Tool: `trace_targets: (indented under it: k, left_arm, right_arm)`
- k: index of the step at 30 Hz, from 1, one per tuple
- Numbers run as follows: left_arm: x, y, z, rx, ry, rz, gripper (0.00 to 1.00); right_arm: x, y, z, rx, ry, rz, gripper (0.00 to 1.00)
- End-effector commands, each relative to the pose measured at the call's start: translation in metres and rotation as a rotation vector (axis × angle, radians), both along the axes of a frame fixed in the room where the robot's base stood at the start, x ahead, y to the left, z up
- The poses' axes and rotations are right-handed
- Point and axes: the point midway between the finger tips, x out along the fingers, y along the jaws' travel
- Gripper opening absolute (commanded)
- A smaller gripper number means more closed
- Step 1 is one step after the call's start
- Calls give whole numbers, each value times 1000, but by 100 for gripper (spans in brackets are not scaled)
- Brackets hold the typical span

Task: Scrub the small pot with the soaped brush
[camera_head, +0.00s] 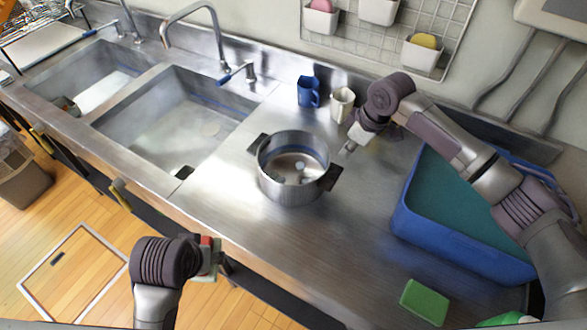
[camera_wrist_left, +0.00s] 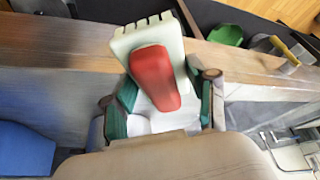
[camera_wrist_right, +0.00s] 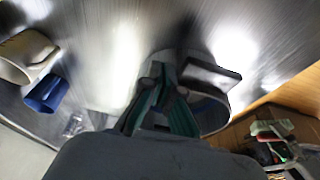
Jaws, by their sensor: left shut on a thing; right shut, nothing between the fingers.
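The small metal pot (camera_head: 277,187) stands upright on the steel counter, with dark handles on two sides. Pale spots show inside it; I cannot tell whether they are dirt or reflections. The pot also shows partly behind the fingers in the right wrist view (camera_wrist_right: 215,113). My left gripper (camera_wrist_left: 165,100) is shut on the brush (camera_wrist_left: 155,78), which has a red back and a pale, toothed scrubbing part. In the head view the brush (camera_head: 208,258) is in front of the counter's edge, away from the pot. My right gripper (camera_head: 350,148) is shut and empty, above the counter just right of the pot.
A blue cup (camera_head: 307,92) and a cream cup (camera_head: 341,103) stand behind the pot. A blue bin (camera_head: 440,245) and a green sponge (camera_head: 425,301) are at right. Two sink basins (camera_head: 175,120) lie at left. The counter in front of the pot is clear.

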Motion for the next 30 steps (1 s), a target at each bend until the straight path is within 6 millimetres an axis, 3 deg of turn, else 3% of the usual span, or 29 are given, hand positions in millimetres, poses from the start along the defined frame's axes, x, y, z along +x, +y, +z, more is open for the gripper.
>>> trace_targets:
  k: [30]
  left_arm:
    - [0,0,-5,0,0,0,25]
  right_arm:
    - [0,0,-21,0,1,1,0]
